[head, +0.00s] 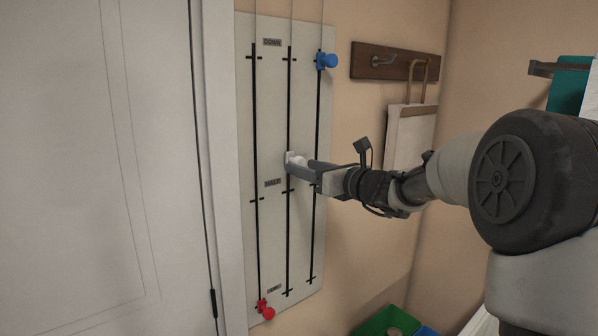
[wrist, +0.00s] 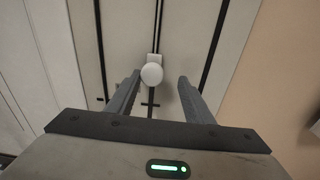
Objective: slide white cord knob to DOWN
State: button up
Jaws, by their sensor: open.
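The white cord knob (head: 292,158) sits on the middle track of the pale wall board (head: 270,115), a little above the middle label, which seems to read HALF (head: 272,183). The label DOWN (head: 271,42) is at the top of the board. My gripper (head: 305,166) reaches in from the right at the knob and partly hides it. In the wrist view my gripper (wrist: 160,84) is open, with the round white knob (wrist: 152,74) at the fingertips, nearer the left finger. Whether a finger touches it I cannot tell.
A blue knob (head: 328,61) is high on the right track. A red knob (head: 266,310) is at the bottom of the left track. A wooden hook rail (head: 395,62) with a hanging bag (head: 410,138) is to the right. A white door (head: 95,170) is left, a green bin (head: 385,322) below.

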jog(key=shift+s+d+r, duration=0.2)
jog(key=shift+d+r, duration=0.5)
jog(key=shift+d, duration=0.05)
jog(key=s+a+v, duration=0.1)
jog(key=a+v, duration=0.1)
jog(key=v, duration=2.1)
jog(key=shift+s+d+b, duration=0.3)
jog(key=shift+s+b, duration=0.1)
jog(key=shift+s, duration=0.1)
dwell(0.4)
